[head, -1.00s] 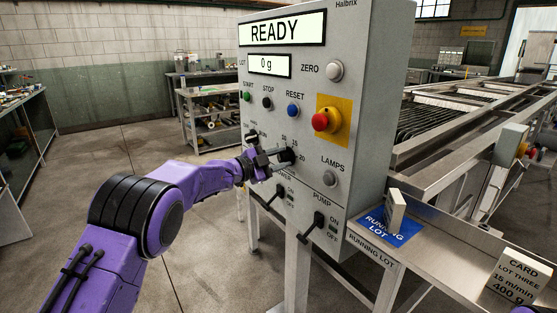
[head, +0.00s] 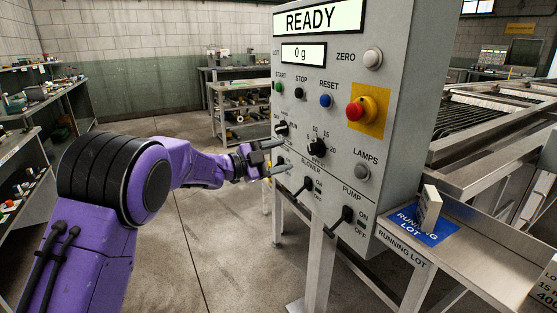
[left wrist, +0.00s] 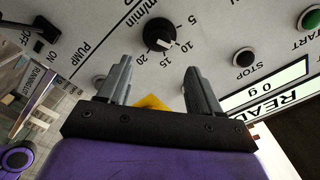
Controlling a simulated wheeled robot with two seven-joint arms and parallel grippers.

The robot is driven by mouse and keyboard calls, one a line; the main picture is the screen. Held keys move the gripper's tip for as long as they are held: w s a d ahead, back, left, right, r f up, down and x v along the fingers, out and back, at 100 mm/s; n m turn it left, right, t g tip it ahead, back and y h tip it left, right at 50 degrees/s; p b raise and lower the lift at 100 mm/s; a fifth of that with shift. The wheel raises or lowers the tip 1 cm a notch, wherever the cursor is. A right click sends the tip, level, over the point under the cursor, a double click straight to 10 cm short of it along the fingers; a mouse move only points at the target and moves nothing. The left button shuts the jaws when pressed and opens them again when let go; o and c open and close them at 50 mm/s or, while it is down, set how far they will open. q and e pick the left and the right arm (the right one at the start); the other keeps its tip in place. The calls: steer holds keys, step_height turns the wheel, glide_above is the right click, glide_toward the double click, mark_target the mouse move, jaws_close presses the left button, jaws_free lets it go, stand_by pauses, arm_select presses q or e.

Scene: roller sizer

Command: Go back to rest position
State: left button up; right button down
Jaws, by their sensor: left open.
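My left gripper (head: 284,155) is open and empty, its fingers pointing at the grey control panel (head: 400,130). In the head view it is left of the black speed knob (head: 317,148), apart from it. In the left wrist view the two fingers (left wrist: 157,75) are spread with nothing between them, and the speed knob (left wrist: 160,35) shows beyond them. The upper display (head: 318,17) reads READY and the lower display (head: 304,55) reads 0 g. My right gripper is not in view.
The panel carries a red emergency button (head: 361,111) and BLOWER (head: 304,188) and PUMP (head: 341,220) switches. A blue RUNNING LOT mat (head: 408,222) with a small upright block (head: 430,207) lies on a metal shelf at right. Floor (head: 225,240) is clear between arm and panel.

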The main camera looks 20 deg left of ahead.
arm_select(q)
steer(key=shift+s+a, duration=0.1)
stand_by(0.4)
steer(key=s+a+f+n+y+p, duration=0.1)
steer(key=s+f+n+y, duration=0.3)
steer(key=f+n, duration=0.45)
steer(key=s+a+f+n+y, duration=0.2)
steer(key=s+f+n+y, duration=0.25)
steer(key=f, duration=0.65)
steer(key=s+a+f+n+y+p, duration=0.1)
steer(key=s+f+n+y, duration=0.35)
steer(key=f+n, duration=0.45)
steer(key=s+f+g, duration=0.3)
steer(key=s+f, duration=0.2)
steer(key=s, duration=0.6)
steer(key=s+d+f+n+g+y+p, duration=0.1)
steer(key=s+f+g, duration=0.3)
steer(key=s, duration=0.8)
steer(key=s+d+f+n+g+p, duration=0.1)
steer(key=s+f+g, duration=0.3)
steer(key=s+f, duration=0.3)
steer(key=s, duration=0.4)
steer(key=shift+s, duration=0.3)
